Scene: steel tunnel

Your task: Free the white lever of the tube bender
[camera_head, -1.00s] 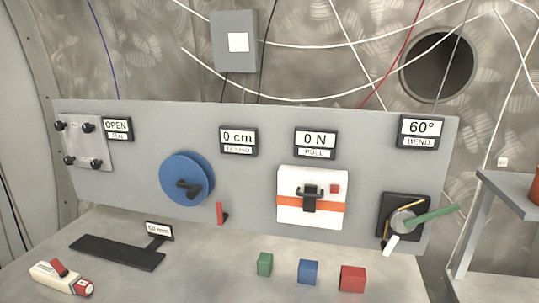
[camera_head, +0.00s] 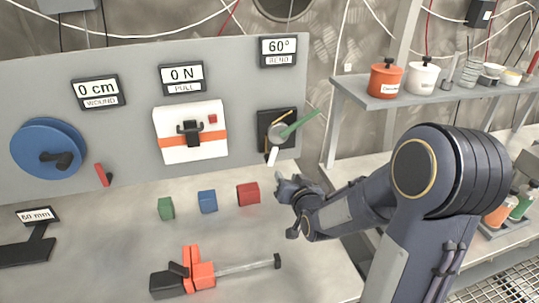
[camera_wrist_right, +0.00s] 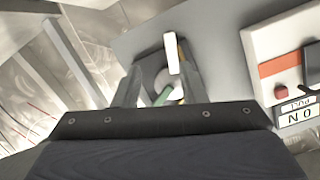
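The tube bender (camera_head: 262,118) is a black plate with a grey disc at the right end of the upright grey panel, under a "60° BEND" display (camera_head: 278,51). Its white lever (camera_head: 272,156) points down and its green lever (camera_head: 300,124) points up to the right. My right gripper (camera_head: 283,183) is just below the white lever, apart from it in the head view. In the right wrist view, the right gripper (camera_wrist_right: 160,75) is open and the white lever (camera_wrist_right: 173,53) shows between its fingers; contact cannot be told. My left gripper is not in view.
Green (camera_head: 166,208), blue (camera_head: 207,201) and red (camera_head: 248,194) blocks lie on the bench left of the right gripper. An orange clamp (camera_head: 197,270) lies in front. A shelf with jars (camera_head: 384,79) stands at right. The white pull box (camera_head: 190,133) is left of the bender.

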